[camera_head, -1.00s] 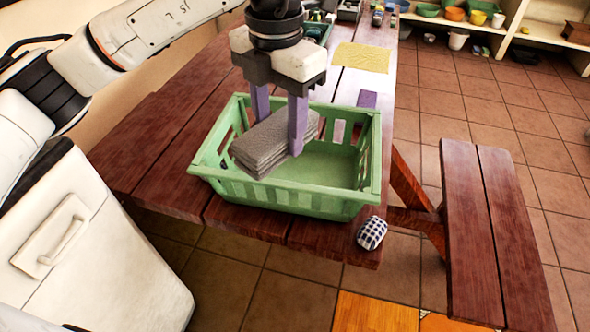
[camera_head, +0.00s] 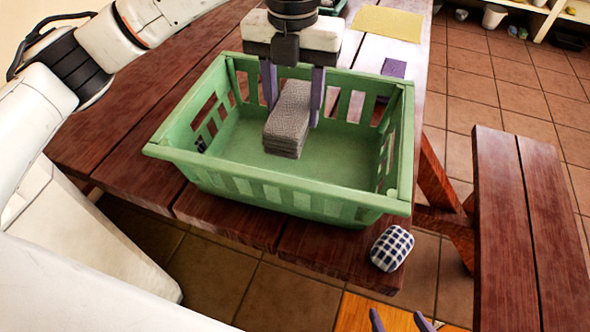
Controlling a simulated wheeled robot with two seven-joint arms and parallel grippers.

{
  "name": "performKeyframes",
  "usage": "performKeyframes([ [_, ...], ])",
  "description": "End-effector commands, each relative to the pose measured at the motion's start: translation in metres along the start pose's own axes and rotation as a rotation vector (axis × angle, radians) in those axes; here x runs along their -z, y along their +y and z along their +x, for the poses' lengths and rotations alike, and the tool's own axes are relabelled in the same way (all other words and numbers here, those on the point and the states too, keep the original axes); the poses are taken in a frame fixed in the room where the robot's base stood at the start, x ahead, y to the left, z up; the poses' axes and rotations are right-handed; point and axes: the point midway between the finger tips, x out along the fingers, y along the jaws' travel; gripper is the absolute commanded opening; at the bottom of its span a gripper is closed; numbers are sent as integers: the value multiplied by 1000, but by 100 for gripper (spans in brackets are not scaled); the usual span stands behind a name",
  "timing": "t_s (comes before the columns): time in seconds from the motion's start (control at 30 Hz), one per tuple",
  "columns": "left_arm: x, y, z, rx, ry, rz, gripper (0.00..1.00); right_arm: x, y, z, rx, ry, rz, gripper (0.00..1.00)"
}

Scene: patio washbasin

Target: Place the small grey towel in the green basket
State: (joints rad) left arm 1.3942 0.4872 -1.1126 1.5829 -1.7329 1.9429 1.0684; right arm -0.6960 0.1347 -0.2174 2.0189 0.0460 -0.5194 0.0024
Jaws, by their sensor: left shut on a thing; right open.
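The small grey towel (camera_head: 287,118), folded into a thick block, is between the purple fingers of my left gripper (camera_head: 293,108), which is shut on it. The towel is inside the green basket (camera_head: 270,185), within its walls and toward the back of the middle. I cannot tell whether it touches the basket floor. The basket stands on the wooden table and looks otherwise empty. My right gripper (camera_head: 400,319) shows only its two purple fingertips at the bottom edge; they are apart with nothing between them.
A blue-and-white checked cloth bundle (camera_head: 391,248) lies at the table's front right corner. A yellow cloth (camera_head: 388,22) and a small purple item (camera_head: 394,68) lie behind the basket. A wooden bench (camera_head: 500,215) stands to the right, and shelves with pots are at the back right.

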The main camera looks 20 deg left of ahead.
Motion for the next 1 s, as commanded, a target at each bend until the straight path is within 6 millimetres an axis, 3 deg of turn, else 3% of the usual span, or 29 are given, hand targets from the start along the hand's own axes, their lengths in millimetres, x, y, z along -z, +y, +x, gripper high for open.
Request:
performKeyframes([
  [0.3,1,1,55,-1,3,0,22,1,0,2,1,11,0,69],
  [0.57,1,0,77,-1,2,0,22,0,1,3,0,10,1,69],
  [0.7,1,0,98,-1,3,0,22,-2,1,4,0,8,2,69],
  [1.0,0,0,105,0,-1,1,22,-2,2,4,-1,7,2,69],
])
